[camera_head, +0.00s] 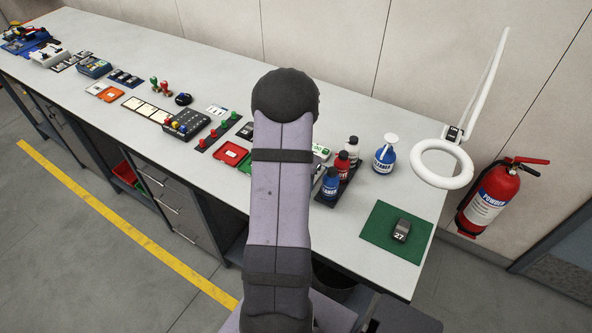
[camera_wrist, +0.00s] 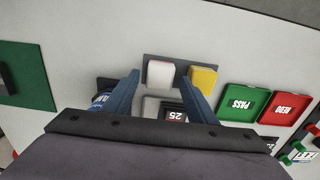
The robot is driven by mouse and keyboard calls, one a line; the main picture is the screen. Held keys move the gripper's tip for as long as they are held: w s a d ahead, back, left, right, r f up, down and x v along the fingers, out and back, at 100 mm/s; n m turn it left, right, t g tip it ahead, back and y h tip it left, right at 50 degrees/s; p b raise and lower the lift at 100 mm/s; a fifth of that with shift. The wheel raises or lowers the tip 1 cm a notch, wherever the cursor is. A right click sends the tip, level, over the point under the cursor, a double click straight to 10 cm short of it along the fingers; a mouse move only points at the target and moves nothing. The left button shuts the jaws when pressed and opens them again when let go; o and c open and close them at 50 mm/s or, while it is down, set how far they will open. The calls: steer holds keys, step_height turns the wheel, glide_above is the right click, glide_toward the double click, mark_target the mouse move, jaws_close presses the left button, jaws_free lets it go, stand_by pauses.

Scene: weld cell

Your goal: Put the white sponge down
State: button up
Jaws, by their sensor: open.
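The white sponge (camera_wrist: 161,73) shows in the wrist view beside a yellow sponge (camera_wrist: 203,80), both at a dark grey holder (camera_wrist: 182,63). My gripper (camera_wrist: 160,77) is open, with one blue finger to the left of the white sponge and the other to its right, near the yellow sponge. The picture does not show clearly whether either finger touches it. In the head view my arm hides the gripper and both sponges.
A grey block marked 25 (camera_wrist: 174,116) lies between my fingers, nearer the palm. Green PASS (camera_wrist: 240,103) and red REDO (camera_wrist: 287,108) trays stand to the right. In the head view, bottles (camera_head: 331,183), a spray bottle (camera_head: 384,155) and a green mat (camera_head: 380,235) stand right of my arm.

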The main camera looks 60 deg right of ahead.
step_height(320, 180, up, 11)
steer(key=b, duration=0.3)
steer(key=shift+a+r, duration=0.1)
steer(key=w+a+f+n, duration=0.1)
steer(key=w+a+n, duration=0.3)
steer(key=a, duration=0.6)
steer(key=w+a+n, duration=0.4)
steer(key=w+a, duration=0.1)
steer(key=a, duration=0.4)
steer(key=s+a+f+n, duration=0.1)
steer(key=s+a+n, duration=0.2)
steer(key=a, duration=0.6)
steer(key=s+a+f+n, duration=0.2)
steer(key=s+a+n, duration=0.2)
steer(key=a+n, duration=0.3)
steer(key=a, duration=0.3)
steer(key=shift+f, duration=0.25)
steer(key=shift+a, duration=0.1)
